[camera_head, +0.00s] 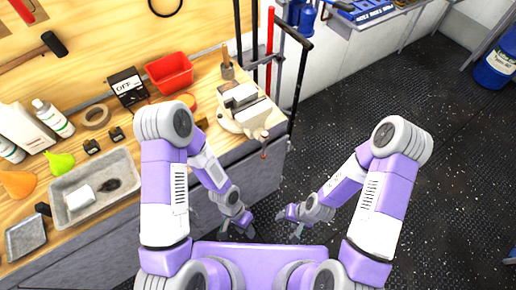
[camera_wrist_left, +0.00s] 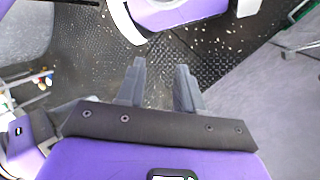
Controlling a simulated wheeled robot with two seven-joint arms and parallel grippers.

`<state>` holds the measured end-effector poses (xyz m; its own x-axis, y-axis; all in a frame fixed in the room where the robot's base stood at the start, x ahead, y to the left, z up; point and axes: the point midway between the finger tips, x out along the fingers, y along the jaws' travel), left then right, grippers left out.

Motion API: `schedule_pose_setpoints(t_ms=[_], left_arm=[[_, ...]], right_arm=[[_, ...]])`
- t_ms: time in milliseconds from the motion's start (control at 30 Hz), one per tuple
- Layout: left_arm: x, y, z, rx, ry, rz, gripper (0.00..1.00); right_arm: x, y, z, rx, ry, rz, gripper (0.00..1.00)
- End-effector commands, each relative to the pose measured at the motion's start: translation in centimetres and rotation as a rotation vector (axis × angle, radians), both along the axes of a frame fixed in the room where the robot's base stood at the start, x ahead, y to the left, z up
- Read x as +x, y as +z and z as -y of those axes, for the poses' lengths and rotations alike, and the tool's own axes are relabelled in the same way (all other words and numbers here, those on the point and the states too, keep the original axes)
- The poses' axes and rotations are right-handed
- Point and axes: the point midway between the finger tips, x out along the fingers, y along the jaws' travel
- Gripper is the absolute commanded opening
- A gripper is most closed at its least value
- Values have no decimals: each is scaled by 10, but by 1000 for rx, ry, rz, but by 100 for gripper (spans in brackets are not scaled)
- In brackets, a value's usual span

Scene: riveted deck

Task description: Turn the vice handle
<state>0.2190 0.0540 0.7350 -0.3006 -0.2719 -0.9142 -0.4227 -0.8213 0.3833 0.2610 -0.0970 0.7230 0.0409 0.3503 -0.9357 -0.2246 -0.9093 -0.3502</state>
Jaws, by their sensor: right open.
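The vice (camera_head: 243,110) is pale and sits at the workbench's right front corner in the head view. Its handle (camera_head: 264,145) hangs at the front, over the bench edge, with a reddish-brown end. My left gripper (camera_head: 238,231) is below the handle in the picture, in front of the bench and apart from it. The left wrist view shows its two grey fingers (camera_wrist_left: 159,88) spread with nothing between them. My right gripper (camera_head: 289,224) is open and empty, to the right of the left one, over the dark floor. The vice does not show in the left wrist view.
The wooden bench holds a red bin (camera_head: 169,73), a grey tray (camera_head: 96,190), bottles and a tape roll (camera_head: 95,116). Upright bars (camera_head: 270,60) stand behind the vice. A blue drum (camera_head: 495,70) stands far right.

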Motion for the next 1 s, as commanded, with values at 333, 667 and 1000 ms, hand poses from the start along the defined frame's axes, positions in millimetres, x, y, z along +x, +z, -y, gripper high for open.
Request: schedule_pose_setpoints(t_ms=[333,667,1000], left_arm=[[75,-26,-59,653,-1435,28,36],[196,81,53,1590,-1988,358,36],[222,111,76,1782,-2006,449,36]], right_arm=[[0,-84,0,0,0,0,59],[0,-128,0,0,0,0,59],[0,-132,0,0,0,0,59]])
